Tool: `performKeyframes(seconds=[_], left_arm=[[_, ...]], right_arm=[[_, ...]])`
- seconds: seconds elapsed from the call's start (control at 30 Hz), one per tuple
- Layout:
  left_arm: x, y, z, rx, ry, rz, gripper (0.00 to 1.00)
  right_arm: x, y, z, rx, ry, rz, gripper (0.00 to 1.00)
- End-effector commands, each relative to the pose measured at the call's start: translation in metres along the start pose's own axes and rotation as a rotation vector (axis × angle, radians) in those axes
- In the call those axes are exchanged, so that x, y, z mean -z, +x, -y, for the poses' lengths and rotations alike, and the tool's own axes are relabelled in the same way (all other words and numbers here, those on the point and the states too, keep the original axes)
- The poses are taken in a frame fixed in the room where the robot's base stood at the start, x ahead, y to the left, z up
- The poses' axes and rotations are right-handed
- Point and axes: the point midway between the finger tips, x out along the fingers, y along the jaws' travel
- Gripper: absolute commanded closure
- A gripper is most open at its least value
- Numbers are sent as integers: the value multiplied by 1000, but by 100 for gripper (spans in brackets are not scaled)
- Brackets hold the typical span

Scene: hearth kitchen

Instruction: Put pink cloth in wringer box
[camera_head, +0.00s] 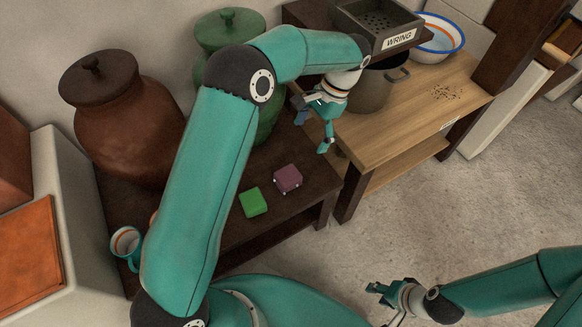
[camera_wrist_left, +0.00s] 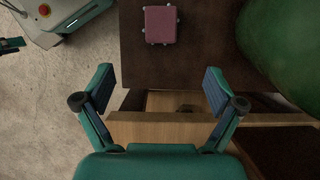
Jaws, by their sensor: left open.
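The pink cloth (camera_head: 287,178) is a small folded mauve-pink square lying on the dark low bench. It also shows near the top of the left wrist view (camera_wrist_left: 161,24). The wringer box (camera_head: 350,27) is a grey open box with a perforated floor and a WRING label, at the top of the head view. My left gripper (camera_head: 313,127) is open and empty, above the gap between bench and wooden table, up and right of the cloth. In the left wrist view its fingers (camera_wrist_left: 160,92) are spread wide. My right gripper (camera_head: 377,293) is low over the floor, apart from everything; its opening is unclear.
A green cloth (camera_head: 253,202) lies beside the pink one. A brown lidded jar (camera_head: 125,120) and a green jar (camera_head: 228,28) stand behind. A grey pot (camera_head: 371,88) and a white bowl (camera_head: 438,38) are by the wringer box. The wooden table (camera_head: 410,115) has bare space.

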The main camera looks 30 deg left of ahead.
Motion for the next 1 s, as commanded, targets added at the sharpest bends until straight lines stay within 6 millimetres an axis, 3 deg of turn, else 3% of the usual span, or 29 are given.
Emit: performKeyframes(seconds=[0.17, 0.53, 1.0], left_arm=[[0, 24, 0, -3, -1, 6, 6], [0, 100, 0, -3, 0, 6, 6], [0, 141, 2, -3, -2, 5, 6]], right_arm=[[0, 8, -3, 0, 0, 0, 60], [0, 28, -10, 0, 0, 0, 60], [0, 42, -15, 0, 0, 0, 60]])
